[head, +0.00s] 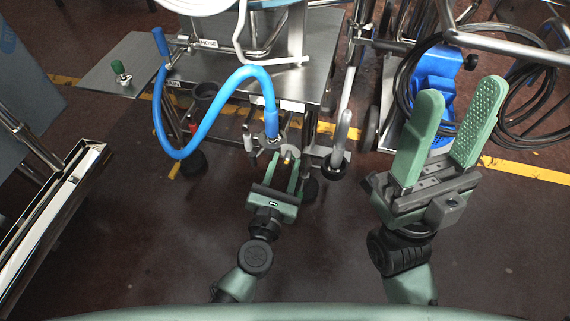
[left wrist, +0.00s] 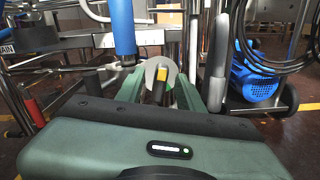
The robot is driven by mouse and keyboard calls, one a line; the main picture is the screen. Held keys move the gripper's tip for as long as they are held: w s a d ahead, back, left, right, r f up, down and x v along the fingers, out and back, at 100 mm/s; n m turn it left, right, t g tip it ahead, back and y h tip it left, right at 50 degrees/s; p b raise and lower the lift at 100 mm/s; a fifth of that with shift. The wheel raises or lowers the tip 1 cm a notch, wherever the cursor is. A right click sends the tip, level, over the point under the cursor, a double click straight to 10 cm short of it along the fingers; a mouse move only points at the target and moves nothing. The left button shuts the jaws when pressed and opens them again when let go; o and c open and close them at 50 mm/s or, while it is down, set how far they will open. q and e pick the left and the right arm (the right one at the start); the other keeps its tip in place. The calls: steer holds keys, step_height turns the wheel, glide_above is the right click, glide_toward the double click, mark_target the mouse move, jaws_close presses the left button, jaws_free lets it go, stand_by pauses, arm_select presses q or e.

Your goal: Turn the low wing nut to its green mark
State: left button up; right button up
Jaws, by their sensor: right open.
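A small black bar with a yellow tip (left wrist: 159,77) stands before a grey notched disc (left wrist: 152,70) below the blue hose end; it looks like the low wing nut. In the head view the yellow piece (head: 288,157) is small. My left gripper (head: 286,160) reaches toward it from the front. Its two green fingers (left wrist: 158,90) stand apart on either side of the bar, with gaps that look clear. I cannot make out the green mark on the nut. My right gripper (head: 458,98) is open and empty, raised at the right.
A blue hose (head: 213,115) loops at the front of a steel cart (head: 310,85). A curved grey handle (head: 340,140) stands close right of my left gripper. A blue machine (head: 432,85) with black cables is behind my right gripper. The floor in front is clear.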

arm_select(q)
steer(key=shift+w, duration=0.15)
jaws_close()
